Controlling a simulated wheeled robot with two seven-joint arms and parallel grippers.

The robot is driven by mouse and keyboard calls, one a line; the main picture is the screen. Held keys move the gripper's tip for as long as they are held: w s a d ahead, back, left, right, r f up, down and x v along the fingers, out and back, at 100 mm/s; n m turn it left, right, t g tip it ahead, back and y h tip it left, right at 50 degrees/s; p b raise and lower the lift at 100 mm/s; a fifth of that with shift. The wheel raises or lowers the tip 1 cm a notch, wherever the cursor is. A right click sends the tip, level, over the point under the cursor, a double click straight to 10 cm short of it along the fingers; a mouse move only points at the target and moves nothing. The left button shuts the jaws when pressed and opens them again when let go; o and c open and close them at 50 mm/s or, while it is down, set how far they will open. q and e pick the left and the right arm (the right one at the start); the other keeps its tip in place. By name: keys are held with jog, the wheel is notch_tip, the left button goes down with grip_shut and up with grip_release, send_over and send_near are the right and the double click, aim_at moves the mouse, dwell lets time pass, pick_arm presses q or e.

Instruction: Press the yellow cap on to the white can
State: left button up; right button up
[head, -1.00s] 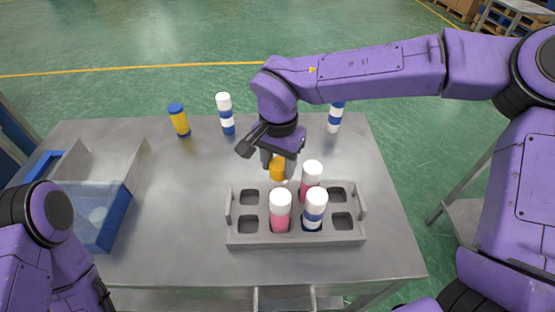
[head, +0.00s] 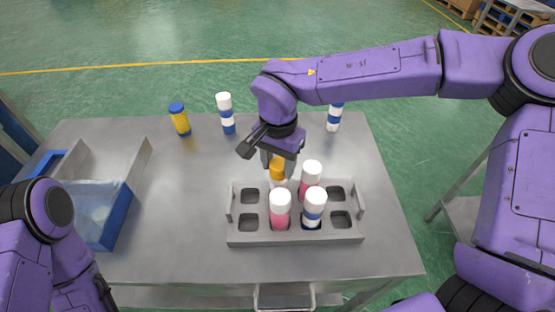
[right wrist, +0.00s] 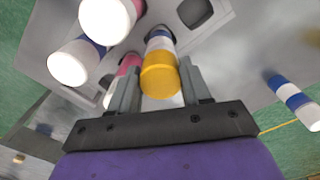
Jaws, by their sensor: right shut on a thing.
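My right gripper (head: 278,163) is shut on the yellow cap (head: 277,170), above the back row of the grey rack. In the right wrist view the yellow cap (right wrist: 160,76) sits between the two fingers (right wrist: 160,88). The white can (right wrist: 159,42), with a blue band, lies in line with the cap, directly beneath it. In the head view the gripper and cap mostly hide this can. I cannot tell whether the cap is fully seated on it. My left arm shows at the lower left, but its fingers are out of the picture.
The grey rack (head: 295,238) also holds several white-capped cans, pink (head: 280,215) and blue-banded (head: 313,213), close beside the gripper. A yellow can with a blue cap (head: 179,121) and blue-white cans (head: 226,115) stand behind. A blue-edged bin (head: 112,222) is at left.

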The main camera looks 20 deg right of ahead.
aim_at(279, 164)
dwell(0.3)
jog(key=o, duration=1.3)
notch_tip(279, 164, up, 7)
jog(key=p, duration=0.9)
jog(key=shift+c, duration=0.3)
